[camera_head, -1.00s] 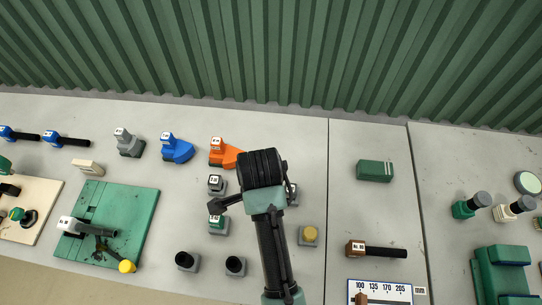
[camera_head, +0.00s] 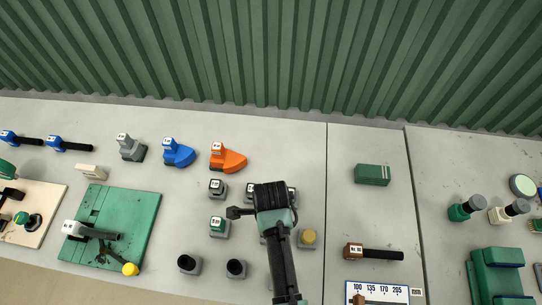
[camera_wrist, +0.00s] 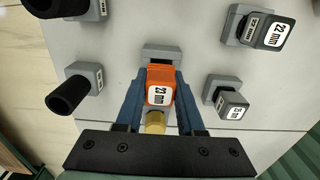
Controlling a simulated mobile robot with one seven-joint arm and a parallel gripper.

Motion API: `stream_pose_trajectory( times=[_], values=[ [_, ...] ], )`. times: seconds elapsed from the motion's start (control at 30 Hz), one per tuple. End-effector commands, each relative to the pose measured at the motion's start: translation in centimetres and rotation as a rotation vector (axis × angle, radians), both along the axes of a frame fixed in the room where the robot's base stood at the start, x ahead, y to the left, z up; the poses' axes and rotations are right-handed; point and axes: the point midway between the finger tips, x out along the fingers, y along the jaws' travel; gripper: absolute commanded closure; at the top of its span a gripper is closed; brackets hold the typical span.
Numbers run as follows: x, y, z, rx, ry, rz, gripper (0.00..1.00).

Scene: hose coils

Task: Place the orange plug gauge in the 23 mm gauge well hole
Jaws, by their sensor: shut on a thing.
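The orange plug gauge (camera_wrist: 160,88), with a white "23 mm" label, is between the two blue fingers of my gripper (camera_wrist: 157,98) in the wrist view. The fingers are shut on it. A brass-coloured piece (camera_wrist: 155,122) shows just below the label; I cannot tell whether it belongs to the gauge. A grey block (camera_wrist: 162,52) lies just beyond the gauge. No hole shows, and I cannot tell whether the gauge touches the block. In the head view my gripper is over the block group and my arm hides the held gauge.
In the head view, an orange labelled tool (camera_head: 229,158) lies behind, and a yellow-topped block (camera_head: 308,238) stands right of my arm.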

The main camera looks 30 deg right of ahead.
Motion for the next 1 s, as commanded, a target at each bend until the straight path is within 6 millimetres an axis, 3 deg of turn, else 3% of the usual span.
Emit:
stream_pose_trajectory(
  times=[0.4,0.43,0.6,1.0],
  values=[
    [0.08,-0.02,-0.63,0.000,-0.002,0.001,1.00],
    [0.04,-0.01,-0.68,-0.001,-0.001,0.001,0.61],
    [0.04,0.00,-0.60,-0.001,-0.001,0.001,0.33],
    [0.11,-0.03,0.24,-0.001,-0.004,0.001,0.33]
  ],
)
